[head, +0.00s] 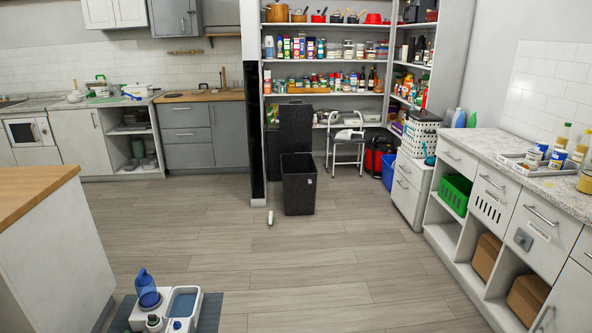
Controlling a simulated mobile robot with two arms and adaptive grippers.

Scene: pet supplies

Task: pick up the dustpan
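I cannot make out the dustpan for certain. A small, narrow white object (270,217) stands on the floor at the front left of a dark open bin (299,188). It is too small to identify. A small teal object (430,160) shows by the white basket at the right of the shelves, and its kind is unclear too. Neither of my grippers is in view.
A pet feeding station (183,306) with a blue bottle (147,288) sits on a dark mat at the bottom left. A wood-topped counter (35,190) stands left, and a long counter (495,152) with open shelves runs along the right. The floor (300,265) between is mostly clear.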

